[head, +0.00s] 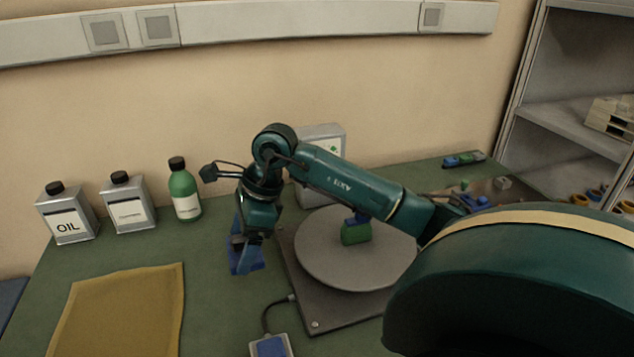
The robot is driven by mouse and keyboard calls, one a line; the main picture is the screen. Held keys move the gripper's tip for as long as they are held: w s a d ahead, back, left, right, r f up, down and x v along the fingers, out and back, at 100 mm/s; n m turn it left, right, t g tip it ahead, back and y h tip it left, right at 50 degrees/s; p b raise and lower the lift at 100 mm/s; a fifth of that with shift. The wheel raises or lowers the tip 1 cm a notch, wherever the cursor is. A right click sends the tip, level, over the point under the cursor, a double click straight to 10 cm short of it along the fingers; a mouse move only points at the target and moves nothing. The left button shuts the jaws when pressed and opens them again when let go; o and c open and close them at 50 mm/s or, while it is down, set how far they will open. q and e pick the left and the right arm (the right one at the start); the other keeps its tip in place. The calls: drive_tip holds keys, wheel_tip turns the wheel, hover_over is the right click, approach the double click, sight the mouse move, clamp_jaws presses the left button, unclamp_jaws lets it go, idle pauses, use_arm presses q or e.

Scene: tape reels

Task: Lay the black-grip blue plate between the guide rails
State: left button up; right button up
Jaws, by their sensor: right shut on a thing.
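My right gripper (246,247) reaches in from the right and points down over the green bench, left of the round grey turntable (325,265). It is shut on a blue piece (247,265), which looks like the blue plate. The jaws cover much of it, and I cannot make out a black grip. I cannot tell whether the piece touches the bench. A green block with a blue top (356,233) stands on the turntable, partly behind my arm. I cannot identify the guide rails. My left gripper is not in view.
An oil can (67,222), a second can (128,211) and a green bottle (184,193) stand along the wall. A yellow cloth (125,310) lies at front left. A small blue-faced box (270,346) with a cable sits in front.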

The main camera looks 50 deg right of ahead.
sight(244, 292)
wheel_tip(244, 292, down, 10)
drive_tip(key=shift+p, duration=0.45)
drive_tip(key=shift+f, duration=0.2)
drive_tip(key=o, duration=1)
drive_tip(key=shift+c, duration=0.2)
drive_tip(key=shift+r, duration=0.1)
